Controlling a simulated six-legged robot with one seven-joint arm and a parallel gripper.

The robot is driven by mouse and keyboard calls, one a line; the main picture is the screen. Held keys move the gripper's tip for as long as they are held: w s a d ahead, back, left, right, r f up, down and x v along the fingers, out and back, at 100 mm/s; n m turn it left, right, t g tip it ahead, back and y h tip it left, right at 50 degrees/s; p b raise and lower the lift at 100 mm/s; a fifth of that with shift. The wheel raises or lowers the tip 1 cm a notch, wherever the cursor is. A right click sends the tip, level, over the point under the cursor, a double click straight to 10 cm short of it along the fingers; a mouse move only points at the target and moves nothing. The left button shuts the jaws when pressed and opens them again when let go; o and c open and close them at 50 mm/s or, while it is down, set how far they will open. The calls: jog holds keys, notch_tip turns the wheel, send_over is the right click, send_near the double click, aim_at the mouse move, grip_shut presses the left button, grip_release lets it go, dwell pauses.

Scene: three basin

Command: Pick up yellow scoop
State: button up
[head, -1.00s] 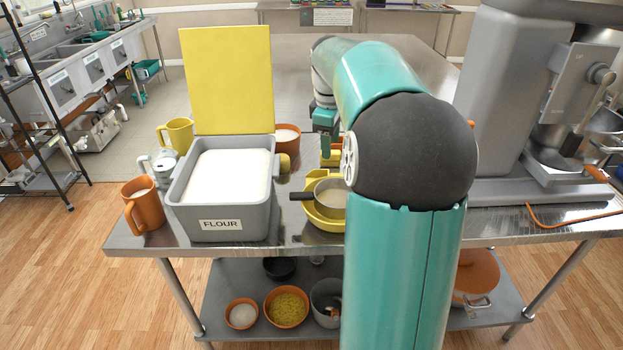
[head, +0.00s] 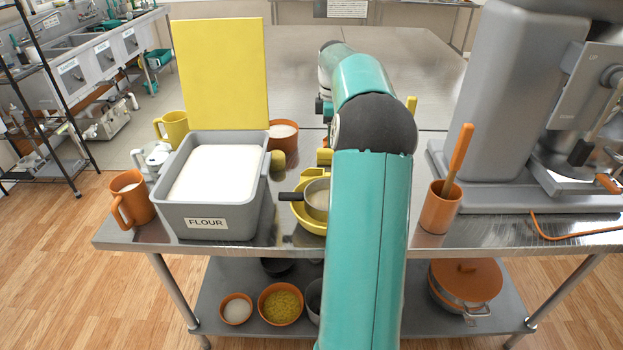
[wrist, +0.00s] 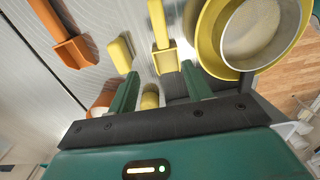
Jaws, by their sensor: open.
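The yellow scoop (wrist: 163,45) lies on the metal table in the wrist view, its handle toward the top edge and its square cup toward my gripper. My gripper (wrist: 160,74) is open and empty. Its two teal fingers are spread, one to either side of the line of the scoop, with the cup just beyond the tips. Whether the fingers are at the scoop's height I cannot tell. In the head view my arm hides most of this area; only small yellow pieces (head: 325,157) show beside it.
An orange scoop (wrist: 72,42) and a yellow piece (wrist: 120,52) lie left of the yellow scoop. A yellow bowl (wrist: 207,40) holding a pot (wrist: 262,35) is close on the right. The flour bin (head: 210,219), an orange utensil cup (head: 440,209) and a mixer (head: 515,110) stand around.

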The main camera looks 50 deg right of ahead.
jog(key=f, duration=0.8)
jog(key=shift+s+d+f, duration=0.1)
jog(key=shift+s+f, duration=0.05)
jog(key=shift+s, duration=0.05)
jog(key=f, duration=0.5)
jog(key=shift+s+a+f, duration=0.15)
jog(key=shift+a+f, duration=0.05)
jog(key=shift+f, duration=0.1)
jog(key=shift+c, duration=0.2)
grip_shut()
